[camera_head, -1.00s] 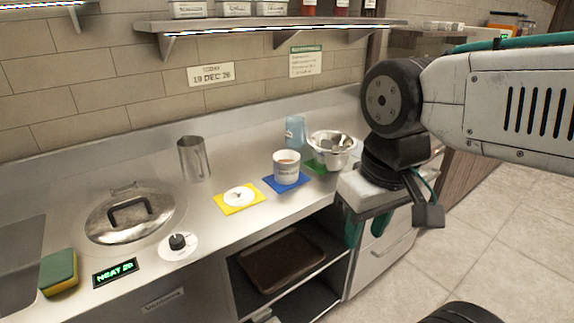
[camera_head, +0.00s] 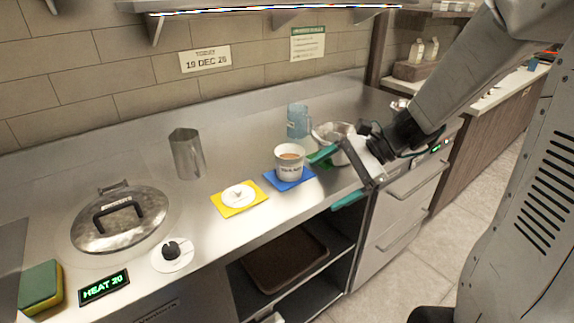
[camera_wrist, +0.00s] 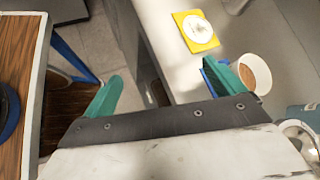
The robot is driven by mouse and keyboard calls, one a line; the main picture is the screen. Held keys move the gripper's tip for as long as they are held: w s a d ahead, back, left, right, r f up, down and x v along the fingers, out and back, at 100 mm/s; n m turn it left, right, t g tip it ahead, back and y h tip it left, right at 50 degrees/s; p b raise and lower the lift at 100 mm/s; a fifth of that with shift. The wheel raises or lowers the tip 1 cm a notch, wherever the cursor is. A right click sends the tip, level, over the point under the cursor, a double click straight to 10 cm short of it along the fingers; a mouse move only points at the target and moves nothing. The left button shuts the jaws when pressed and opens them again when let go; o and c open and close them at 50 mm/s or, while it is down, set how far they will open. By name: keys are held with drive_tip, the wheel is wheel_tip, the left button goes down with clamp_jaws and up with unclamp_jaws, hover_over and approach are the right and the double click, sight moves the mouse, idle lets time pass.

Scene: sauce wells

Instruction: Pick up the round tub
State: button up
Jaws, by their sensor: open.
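The round tub (camera_head: 290,162) is a white cup-like container with dark lettering and brown contents. It stands upright on a blue mat (camera_head: 271,180) near the counter's front edge. It also shows in the wrist view (camera_wrist: 258,72), at the right, just beyond one fingertip. My gripper (camera_head: 336,178) has green fingers spread wide with nothing between them. One finger is close to the tub's right side; the other hangs out past the counter edge. In the wrist view the open fingers (camera_wrist: 172,95) straddle the counter's front edge, and the tub lies outside them.
A white lid (camera_head: 238,195) lies on a yellow mat (camera_head: 222,208). A steel bowl (camera_head: 330,131) and a blue jug (camera_head: 297,121) stand behind my gripper. A metal pitcher (camera_head: 187,153), a lidded well (camera_head: 119,220), a knob (camera_head: 171,250) and a sponge (camera_head: 41,285) are further left.

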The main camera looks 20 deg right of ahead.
sight(294, 168)
drive_tip(key=w+d+f+m+t, duration=0.6)
drive_tip(key=w+d+f+m, duration=0.25)
drive_tip(key=d+m, duration=0.2)
drive_tip(key=shift+n, duration=0.25)
drive_tip(key=w+a, duration=0.7)
drive_tip(key=a, duration=0.1)
drive_tip(key=shift+w+a+r, duration=0.2)
drive_tip(key=shift+w+r, duration=0.1)
drive_tip(key=shift+w, duration=0.05)
drive_tip(key=x, duration=0.5)
drive_tip(key=shift+w+a, duration=0.1)
drive_tip(key=shift+w, duration=0.05)
drive_tip(key=c, duration=1.3)
drive_tip(key=shift+c, duration=0.2)
